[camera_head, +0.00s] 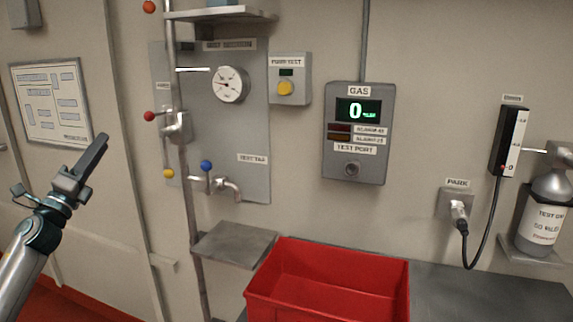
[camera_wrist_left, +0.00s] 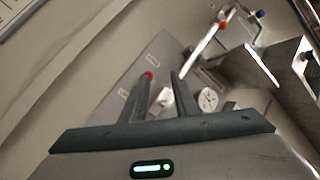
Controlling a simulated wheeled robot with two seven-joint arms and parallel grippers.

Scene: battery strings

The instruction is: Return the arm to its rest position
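My left gripper (camera_head: 102,138) is raised at the left of the head view, in front of the wall and left of the pipe. It is apart from everything around it. In the left wrist view the two dark fingers of the gripper (camera_wrist_left: 161,78) stand apart with only the wall panel showing between them, so it is open and empty. My right gripper is in neither view.
A grey panel (camera_head: 240,125) carries a gauge (camera_head: 228,84) and tap (camera_head: 229,188). A gas monitor (camera_head: 357,130) reads 0. A gas bottle (camera_head: 545,215) stands right. A red crate (camera_head: 330,300) is at the front.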

